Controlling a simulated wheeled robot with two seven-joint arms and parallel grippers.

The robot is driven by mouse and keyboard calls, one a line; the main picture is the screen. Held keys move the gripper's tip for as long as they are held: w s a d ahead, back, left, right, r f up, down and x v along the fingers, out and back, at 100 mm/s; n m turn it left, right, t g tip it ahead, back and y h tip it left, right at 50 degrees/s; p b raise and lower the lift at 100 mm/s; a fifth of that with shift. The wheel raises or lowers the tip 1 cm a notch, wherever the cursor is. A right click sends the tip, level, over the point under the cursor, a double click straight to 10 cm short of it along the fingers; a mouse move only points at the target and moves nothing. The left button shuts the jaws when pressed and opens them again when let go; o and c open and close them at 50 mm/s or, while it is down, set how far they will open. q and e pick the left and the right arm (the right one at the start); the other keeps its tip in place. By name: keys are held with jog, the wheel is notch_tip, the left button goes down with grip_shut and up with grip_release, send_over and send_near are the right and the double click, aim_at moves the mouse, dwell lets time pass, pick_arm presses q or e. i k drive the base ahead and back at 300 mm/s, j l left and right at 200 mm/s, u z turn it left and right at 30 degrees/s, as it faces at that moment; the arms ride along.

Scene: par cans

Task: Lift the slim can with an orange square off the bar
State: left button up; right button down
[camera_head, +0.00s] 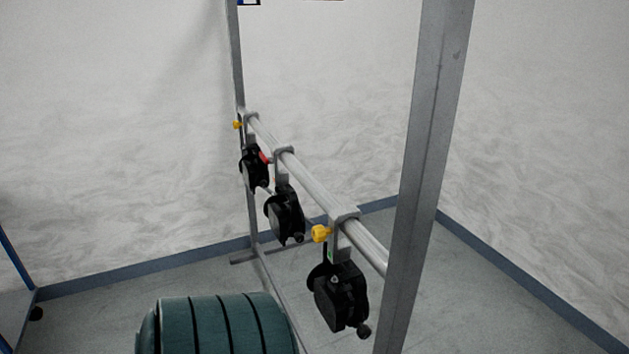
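Three black par cans hang by hook clamps from a silver bar (310,185). The nearest can (340,297) hangs lowest in the picture, with a yellow knob at its clamp and a small green mark near its top. The middle can (285,215) hangs behind it, with no coloured square that I can make out. The farthest can (254,168) has a red-orange patch on its right side and a yellow knob at its clamp. I cannot tell for sure whether that patch is a square. Neither of my grippers is in view.
A grey upright post (425,170) stands close at the right, in front of the bar's near end. A thinner post (241,75) holds the far end. A teal ribbed cylinder (215,325) is at the bottom. Grey floor lies left of the bar, with pale walls behind.

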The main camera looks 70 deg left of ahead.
aim_at(281, 178)
jog(key=u, duration=2.35)
jog(key=z, duration=0.3)
jog(key=i+j+z, duration=0.35)
jog(key=j+z, duration=0.15)
jog(key=j, duration=0.2)
jog(key=i+j+z, duration=0.1)
jog(key=j, duration=0.35)
jog(key=i+j, duration=0.15)
jog(key=j, duration=0.35)
jog(key=i+j+z, duration=0.15)
jog(key=j, duration=0.3)
jog(key=i+j+z, duration=0.1)
jog(key=j, duration=0.35)
jog(key=i+j, duration=0.1)
jog(key=j, duration=0.35)
jog(key=i+j, duration=0.1)
jog(key=j, duration=0.35)
jog(key=i+j, duration=0.1)
jog(key=j, duration=0.35)
jog(key=i+j, duration=0.1)
jog(key=j, duration=0.4)
